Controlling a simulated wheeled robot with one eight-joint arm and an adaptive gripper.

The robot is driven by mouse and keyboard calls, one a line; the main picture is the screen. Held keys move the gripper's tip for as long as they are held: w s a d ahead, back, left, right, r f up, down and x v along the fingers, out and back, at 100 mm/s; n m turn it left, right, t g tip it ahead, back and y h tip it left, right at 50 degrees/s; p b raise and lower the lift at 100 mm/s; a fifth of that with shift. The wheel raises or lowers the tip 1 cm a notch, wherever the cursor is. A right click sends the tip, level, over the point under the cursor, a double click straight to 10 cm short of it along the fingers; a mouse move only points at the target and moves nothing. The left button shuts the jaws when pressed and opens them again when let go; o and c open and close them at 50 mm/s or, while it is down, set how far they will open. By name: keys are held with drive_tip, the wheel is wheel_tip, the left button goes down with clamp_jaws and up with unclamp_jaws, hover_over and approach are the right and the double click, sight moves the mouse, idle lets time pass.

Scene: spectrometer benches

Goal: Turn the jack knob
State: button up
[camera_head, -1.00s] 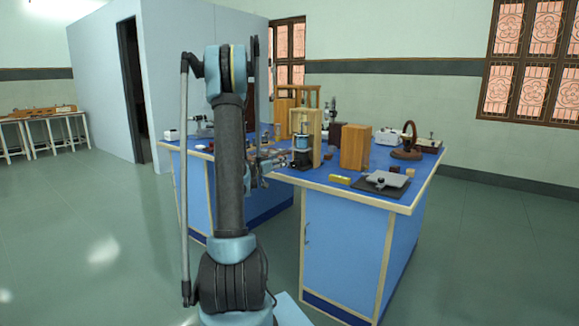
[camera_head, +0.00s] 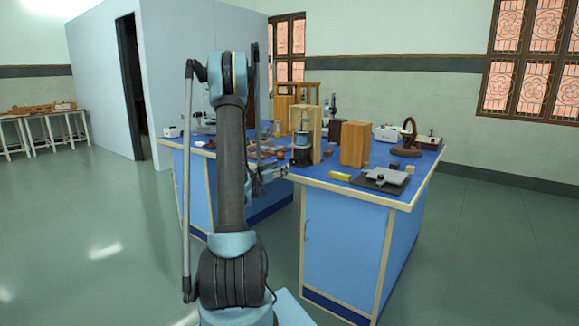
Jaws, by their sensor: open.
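A low jack with a pale grey top plate (camera_head: 391,175) stands on a dark base at the front right corner of the blue bench. A small dark knob (camera_head: 380,179) shows at its front left side. My gripper (camera_head: 281,171) is open beside the bench's front left edge, well to the left of the jack. It is small in the picture and partly hidden by my own arm. It does not touch the jack, and nothing shows between its fingers.
The blue bench (camera_head: 330,192) holds a yellow block (camera_head: 341,176), a wooden block (camera_head: 354,143), a tall wooden stand (camera_head: 310,121) and a brown ring-shaped instrument (camera_head: 407,150). These stand left of and behind the jack. Floor is clear in front of the bench.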

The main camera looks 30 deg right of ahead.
sight(292, 162)
drive_tip(key=x, duration=0.9)
drive_tip(key=shift+w+d, duration=0.1)
drive_tip(key=shift+d, duration=0.05)
drive_tip(key=shift+c, duration=0.6)
drive_tip(key=c, duration=1)
